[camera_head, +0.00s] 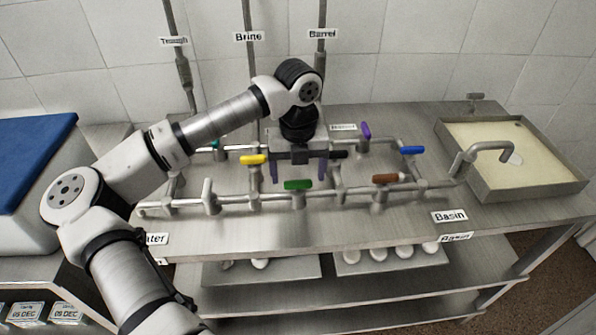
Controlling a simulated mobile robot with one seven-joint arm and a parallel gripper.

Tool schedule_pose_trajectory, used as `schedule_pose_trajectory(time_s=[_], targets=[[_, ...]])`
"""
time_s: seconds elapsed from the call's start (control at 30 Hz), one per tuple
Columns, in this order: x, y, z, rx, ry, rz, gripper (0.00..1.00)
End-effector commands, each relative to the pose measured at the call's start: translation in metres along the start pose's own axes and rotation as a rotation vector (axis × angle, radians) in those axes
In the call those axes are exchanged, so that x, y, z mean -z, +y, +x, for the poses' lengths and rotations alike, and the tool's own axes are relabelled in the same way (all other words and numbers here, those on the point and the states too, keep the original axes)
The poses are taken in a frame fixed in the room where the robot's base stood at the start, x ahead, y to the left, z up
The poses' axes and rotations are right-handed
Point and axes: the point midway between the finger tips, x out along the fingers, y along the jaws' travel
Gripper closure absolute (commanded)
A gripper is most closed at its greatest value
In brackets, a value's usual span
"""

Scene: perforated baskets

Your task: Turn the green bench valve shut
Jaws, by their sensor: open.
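The green valve handle (298,185) sits on the front pipe run of the bench, near its middle. Its handle appears to lie left to right, roughly in line with that pipe. My gripper (298,173) points down just behind and above the green handle in this view. Its two fingers are spread apart, one to each side, with nothing seen between them. I cannot tell whether either finger touches the handle or a pipe.
Other handles stand close by: yellow (254,160), brown (386,178), blue (412,150), purple (366,131) and teal (216,144). Pipes surround the gripper. A basin (480,190) of pale liquid is at right. The bench's front strip (330,228) is clear.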

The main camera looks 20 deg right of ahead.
Motion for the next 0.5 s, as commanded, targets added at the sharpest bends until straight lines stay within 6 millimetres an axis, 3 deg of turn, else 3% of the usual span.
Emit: schedule_pose_trajectory(time_s=[0.2,0.5], targets=[[0.0,0.0,0.016,0.0,0.0,0.001,0.2],[0.0,0.0,0.018,0.0,0.0,0.001,0.23]])
